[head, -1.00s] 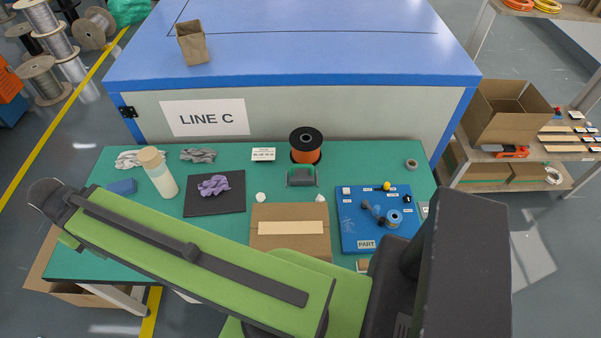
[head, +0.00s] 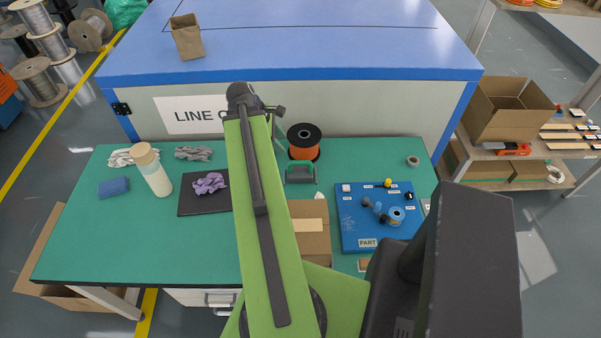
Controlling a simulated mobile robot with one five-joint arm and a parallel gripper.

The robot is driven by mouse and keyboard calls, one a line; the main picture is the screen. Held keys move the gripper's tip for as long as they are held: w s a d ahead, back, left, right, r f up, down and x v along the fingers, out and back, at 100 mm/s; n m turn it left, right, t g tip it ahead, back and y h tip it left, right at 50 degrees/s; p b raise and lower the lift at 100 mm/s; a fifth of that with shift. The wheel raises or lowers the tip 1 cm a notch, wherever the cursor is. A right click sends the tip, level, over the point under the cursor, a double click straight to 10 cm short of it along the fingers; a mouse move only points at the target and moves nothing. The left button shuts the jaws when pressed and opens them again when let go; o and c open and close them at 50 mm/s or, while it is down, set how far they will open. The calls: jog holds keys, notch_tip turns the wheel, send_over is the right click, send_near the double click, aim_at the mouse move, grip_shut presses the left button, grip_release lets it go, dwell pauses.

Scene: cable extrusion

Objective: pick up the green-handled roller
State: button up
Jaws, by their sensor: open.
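A dark grey roller with a green handle frame (head: 300,173) lies on the green table, just in front of an orange cable spool. It looks like the green-handled roller, though it is small in this view. My arm reaches away over the table, left of the roller. My gripper (head: 277,112) shows only partly at the arm's far end, above and beyond the roller and apart from it. It is open, and its fingertips are hard to make out. Nothing is seen held in it.
The orange spool (head: 304,143) stands close behind the roller. A cardboard box (head: 314,244) is in front, partly behind my arm. A blue parts board (head: 356,228) lies to the right. A bottle (head: 153,172) and black mat (head: 203,206) are left. The table's front left is clear.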

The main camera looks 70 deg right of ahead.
aim_at(299, 163)
jog(key=b+x, duration=1.1)
jog(key=x, duration=0.1)
jog(key=shift+f, duration=0.25)
jog(key=shift+d, duration=0.1)
jog(key=b+x, duration=0.5)
jog(key=shift+w+d+f, duration=0.15)
jog(key=shift+r, duration=0.2)
grip_shut()
